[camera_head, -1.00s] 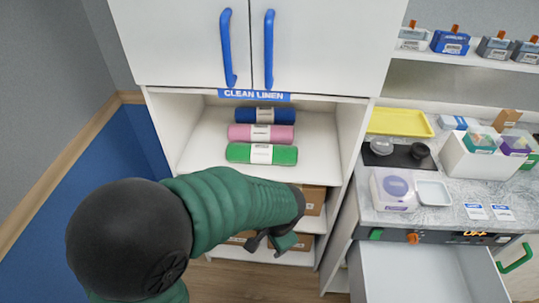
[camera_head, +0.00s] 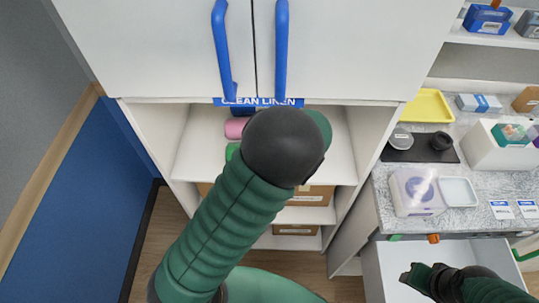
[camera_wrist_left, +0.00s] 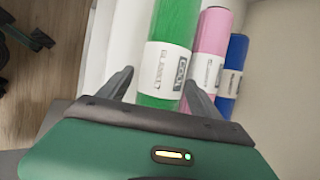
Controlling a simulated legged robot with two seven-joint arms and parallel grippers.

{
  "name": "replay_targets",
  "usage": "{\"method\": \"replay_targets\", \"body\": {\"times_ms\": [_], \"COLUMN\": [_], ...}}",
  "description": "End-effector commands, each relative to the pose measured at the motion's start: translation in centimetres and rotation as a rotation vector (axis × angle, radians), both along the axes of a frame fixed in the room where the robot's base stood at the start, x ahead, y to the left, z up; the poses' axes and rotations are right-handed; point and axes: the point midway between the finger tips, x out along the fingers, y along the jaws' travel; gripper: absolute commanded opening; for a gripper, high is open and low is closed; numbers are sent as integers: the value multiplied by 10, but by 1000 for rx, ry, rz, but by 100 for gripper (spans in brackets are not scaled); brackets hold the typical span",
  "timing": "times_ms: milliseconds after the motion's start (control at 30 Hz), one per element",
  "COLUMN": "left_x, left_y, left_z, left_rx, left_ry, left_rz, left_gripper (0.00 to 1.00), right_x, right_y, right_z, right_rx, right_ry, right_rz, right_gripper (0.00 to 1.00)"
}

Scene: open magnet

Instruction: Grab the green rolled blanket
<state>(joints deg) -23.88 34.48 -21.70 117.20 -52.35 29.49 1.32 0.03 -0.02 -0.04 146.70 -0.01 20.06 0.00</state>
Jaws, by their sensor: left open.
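The green rolled blanket (camera_wrist_left: 171,55) with a white label lies on the shelf. In the head view only a sliver of the green roll (camera_head: 232,151) shows beside my left arm. In the left wrist view my left gripper (camera_wrist_left: 158,86) is open, with one finger on each side of the green roll near its close end. Whether the fingers touch it I cannot tell. My left gripper is hidden behind my arm in the head view. My right gripper (camera_head: 412,278) is at the lower right of the head view, over the open drawer; its jaw state is unclear.
A pink roll (camera_wrist_left: 212,50) and a blue roll (camera_wrist_left: 233,65) lie beside the green one, close to the right finger. Cabinet doors with blue handles (camera_head: 281,50) are above the shelf. Boxes (camera_head: 308,196) sit below. An open drawer (camera_head: 385,270) is at right.

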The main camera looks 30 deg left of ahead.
Motion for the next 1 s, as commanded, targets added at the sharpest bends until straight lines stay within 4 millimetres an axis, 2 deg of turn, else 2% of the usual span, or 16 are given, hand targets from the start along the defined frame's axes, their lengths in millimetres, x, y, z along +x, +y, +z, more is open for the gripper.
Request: {"method": "replay_targets", "body": {"times_ms": [100, 333, 867, 900, 1000], "left_x": [3, 4, 4, 4, 4], "left_y": [13, 13, 10, 11, 11], "left_z": [-14, -15, -14, -13, -13], "left_rx": [-1, -1, -1, 0, 0], "left_ry": [1, -1, -2, -2, -4], "left_rz": [4, 3, 2, 2, 3], "left_gripper": [74, 74, 4, 1, 1], "right_x": [0, 0, 0, 0, 0], "right_y": [0, 0, 0, 0, 0], "right_z": [-1, -1, -1, -1, -1], "right_rx": [0, 0, 0, 0, 0], "right_ry": [0, 0, 0, 0, 0], "right_rz": [1, 1, 1, 1, 1], "right_gripper": [41, 41, 41, 41, 41]}}
